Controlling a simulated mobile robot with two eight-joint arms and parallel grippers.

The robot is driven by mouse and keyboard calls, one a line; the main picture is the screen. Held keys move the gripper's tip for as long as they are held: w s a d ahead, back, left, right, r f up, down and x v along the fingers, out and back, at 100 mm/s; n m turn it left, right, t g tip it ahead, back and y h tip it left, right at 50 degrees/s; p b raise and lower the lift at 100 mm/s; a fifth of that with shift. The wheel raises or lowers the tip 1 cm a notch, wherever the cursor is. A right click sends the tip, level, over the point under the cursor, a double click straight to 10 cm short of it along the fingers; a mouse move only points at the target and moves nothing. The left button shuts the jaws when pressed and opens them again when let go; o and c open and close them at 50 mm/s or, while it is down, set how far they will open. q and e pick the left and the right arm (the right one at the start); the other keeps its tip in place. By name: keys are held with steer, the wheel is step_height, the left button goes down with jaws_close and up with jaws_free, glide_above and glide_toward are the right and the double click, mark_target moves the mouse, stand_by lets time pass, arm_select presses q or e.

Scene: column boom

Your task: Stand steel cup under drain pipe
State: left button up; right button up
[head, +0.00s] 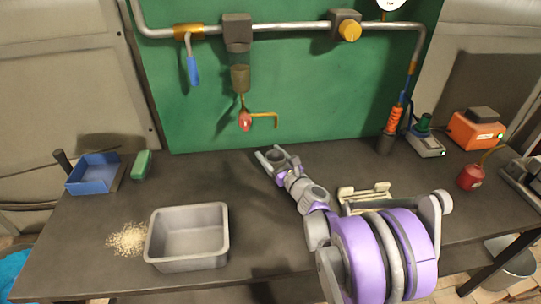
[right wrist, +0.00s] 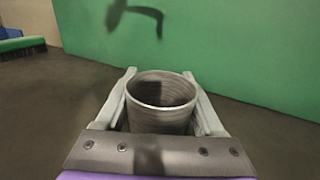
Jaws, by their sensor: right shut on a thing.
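The steel cup (head: 280,154) is a grey, open-topped cylinder, upright in my right gripper near the back of the dark bench. My right gripper (head: 271,153) is shut on it. In the right wrist view the cup (right wrist: 160,112) sits between the two fingers, its mouth up and its inside looking empty. Whether its base touches the bench is hidden. The drain pipe (head: 265,114) is a thin brass spout with a red handle below the filter bowl on the green panel. My left gripper is not in view.
A grey metal tray (head: 188,264) and spilled pale grains (head: 128,239) are at the front left. A blue bin (head: 92,174) and green brush (head: 142,165) are behind. A pale object (head: 364,195) lies by my arm. The bench left of the cup is clear.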

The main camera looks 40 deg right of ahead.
steer(key=shift+f, duration=0.1)
steer(key=o, duration=1.4)
steer(key=shift+s+r, duration=0.2)
steer(key=shift+s, duration=0.1)
steer(key=s, duration=0.3)
steer(key=s+a, duration=0.1)
steer(key=s, duration=0.7)
steer(key=shift+s+a, duration=0.2)
